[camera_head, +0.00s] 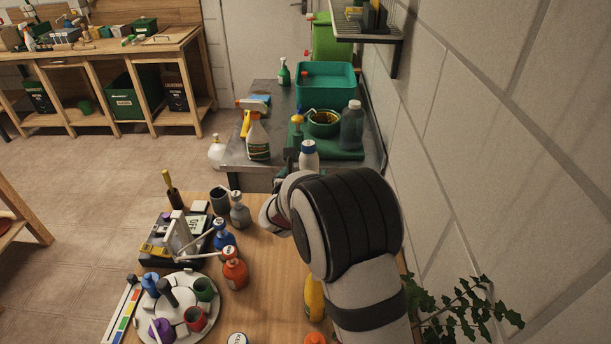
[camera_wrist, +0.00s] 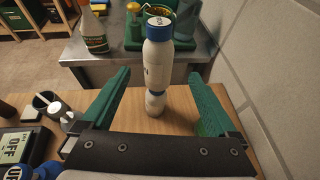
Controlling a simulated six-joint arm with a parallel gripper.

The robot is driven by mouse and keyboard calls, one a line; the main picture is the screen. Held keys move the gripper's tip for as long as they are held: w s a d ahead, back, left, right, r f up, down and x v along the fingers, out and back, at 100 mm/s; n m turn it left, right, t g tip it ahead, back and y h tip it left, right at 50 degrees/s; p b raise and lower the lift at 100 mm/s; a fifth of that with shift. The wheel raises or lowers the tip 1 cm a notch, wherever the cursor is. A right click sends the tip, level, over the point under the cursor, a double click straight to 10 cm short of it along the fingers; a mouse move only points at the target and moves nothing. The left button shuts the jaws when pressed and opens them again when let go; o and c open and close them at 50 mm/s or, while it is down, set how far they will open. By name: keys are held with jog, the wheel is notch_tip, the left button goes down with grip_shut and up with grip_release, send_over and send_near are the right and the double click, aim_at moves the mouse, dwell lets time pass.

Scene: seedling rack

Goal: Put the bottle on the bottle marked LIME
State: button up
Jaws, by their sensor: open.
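In the wrist view a white bottle (camera_wrist: 158,62) with a blue cap stands upright on top of a second white bottle (camera_wrist: 155,104) with a blue cap. The lower bottle stands on the wooden table; its marking is not readable. My gripper (camera_wrist: 160,76) is open, with one green finger on each side of the stack and visible gaps to both. In the head view the upper white bottle (camera_head: 308,157) shows beyond my arm, which hides the lower one and most of my gripper.
A grey bottle (camera_head: 240,212), a blue bottle (camera_head: 224,238) and an orange bottle (camera_head: 235,270) stand left of my arm. A round caddy (camera_head: 173,325) is at the front left. The grey bench (camera_head: 240,156) lies beyond, and the wall is close on the right.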

jog(key=s+d+r+m+g+h, duration=0.3)
jog(key=s+d+r+m, duration=0.1)
jog(key=s+d+m, duration=0.4)
jog(key=s+d+r+m+g+h, duration=0.25)
jog(key=s+d+m, duration=0.25)
jog(key=d+m, duration=0.4)
jog(key=s+d+m+g, duration=0.45)
jog(key=s+m, duration=0.35)
jog(key=s, duration=0.4)
jog(key=s+a+f+m+g+y, duration=0.1)
jog(key=s+a+m+y, duration=0.3)
jog(key=s, duration=0.6)
jog(key=s+a+f+m+g+y, duration=0.2)
jog(key=s+a+m+y, duration=0.3)
jog(key=s+a+m, duration=0.3)
jog(key=s+f+m, duration=0.1)
jog(key=s+m, duration=0.1)
jog(key=shift+a+m+g, duration=0.3)
jog(key=shift+a+m, duration=0.1)
